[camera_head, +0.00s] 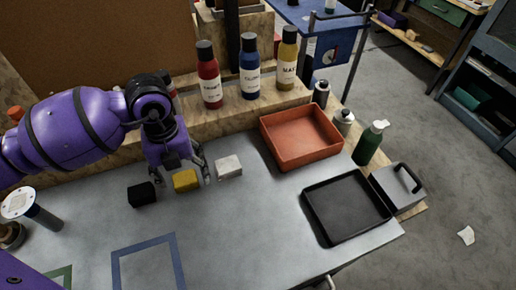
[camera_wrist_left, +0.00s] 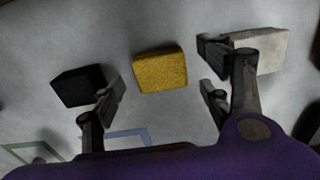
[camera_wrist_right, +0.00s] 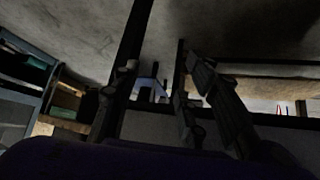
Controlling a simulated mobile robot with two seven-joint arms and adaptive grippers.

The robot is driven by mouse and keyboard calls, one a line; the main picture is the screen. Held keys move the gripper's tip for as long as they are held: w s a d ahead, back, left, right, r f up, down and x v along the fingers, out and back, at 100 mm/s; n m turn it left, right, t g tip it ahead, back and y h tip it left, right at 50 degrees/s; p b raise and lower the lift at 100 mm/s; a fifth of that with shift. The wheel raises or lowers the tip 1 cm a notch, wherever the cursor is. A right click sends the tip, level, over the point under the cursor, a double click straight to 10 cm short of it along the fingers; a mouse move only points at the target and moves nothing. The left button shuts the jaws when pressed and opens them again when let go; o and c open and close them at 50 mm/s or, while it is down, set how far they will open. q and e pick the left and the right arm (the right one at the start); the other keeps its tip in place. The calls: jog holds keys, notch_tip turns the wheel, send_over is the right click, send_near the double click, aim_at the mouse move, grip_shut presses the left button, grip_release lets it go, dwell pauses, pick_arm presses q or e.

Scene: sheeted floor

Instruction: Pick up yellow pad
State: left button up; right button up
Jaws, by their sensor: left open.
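The yellow pad (camera_head: 186,181) lies flat on the grey bench top between a black pad (camera_head: 142,194) on its left and a white pad (camera_head: 228,167) on its right. My left gripper (camera_head: 189,170) is open and empty just above the yellow pad. In the left wrist view the yellow pad (camera_wrist_left: 160,70) shows between and slightly beyond the open fingers (camera_wrist_left: 163,92), with no contact visible. One finger overlaps the white pad (camera_wrist_left: 262,50) in that view. My right gripper (camera_wrist_right: 158,85) appears open and empty, away from the pads.
Bottles (camera_head: 209,78) stand on a wooden ledge behind the pads. A red tray (camera_head: 322,154) and a black tray (camera_head: 312,199) sit to the right. A green bottle (camera_head: 369,144) stands beside them. A blue taped square (camera_head: 149,239) marks the clear front surface.

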pick_arm(q)
jog(key=shift+f, duration=0.7)
jog(key=c, duration=1)
jog(key=shift+c, duration=1.2)
pick_arm(e)
jog(key=shift+s+d+f, duration=0.1)
jog(key=shift+s+d, duration=0.05)
jog(key=shift+s, duration=0.2)
pick_arm(q)
jog(key=shift+r, duration=0.1)
